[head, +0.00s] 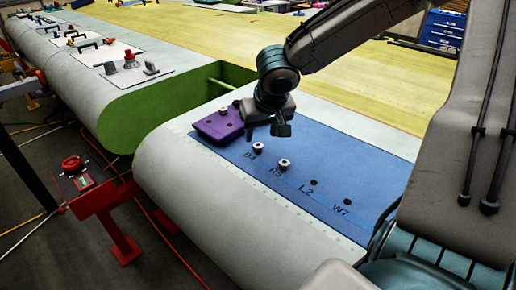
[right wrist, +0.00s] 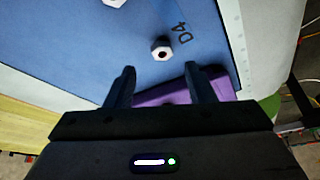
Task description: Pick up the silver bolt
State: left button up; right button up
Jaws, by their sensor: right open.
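Two silver bolts with dark centres stand on the blue panel (head: 228,152). One silver bolt (head: 258,147) is by the D4 mark, and another silver bolt (head: 284,164) is by the R3 mark. In the right wrist view the D4 bolt (right wrist: 161,49) lies just beyond the fingertips, centred between them, and the other bolt (right wrist: 114,2) is cut by the top edge. My right gripper (right wrist: 160,72) is open and empty. In the head view my right gripper (head: 281,131) hangs above the panel, behind the D4 bolt. My left gripper is not in view.
A purple block (head: 216,126) sits on the panel's far left, partly beneath my right gripper. Dark holes by L2 (head: 314,182) and W7 (head: 347,202) are empty. A red stand (head: 105,205) is beside the grey wing. The near wing surface is clear.

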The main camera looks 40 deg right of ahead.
aim_at(258, 145)
jog(key=x, duration=0.4)
jog(key=shift+s+a, duration=0.2)
jog(key=shift+a, duration=0.15)
jog(key=shift+w+d+f, duration=0.15)
jog(key=shift+w+f, duration=0.05)
jog(key=shift+f, duration=0.15)
jog(key=shift+s, duration=0.1)
jog(key=shift+r, duration=0.1)
jog(key=c, duration=1.1)
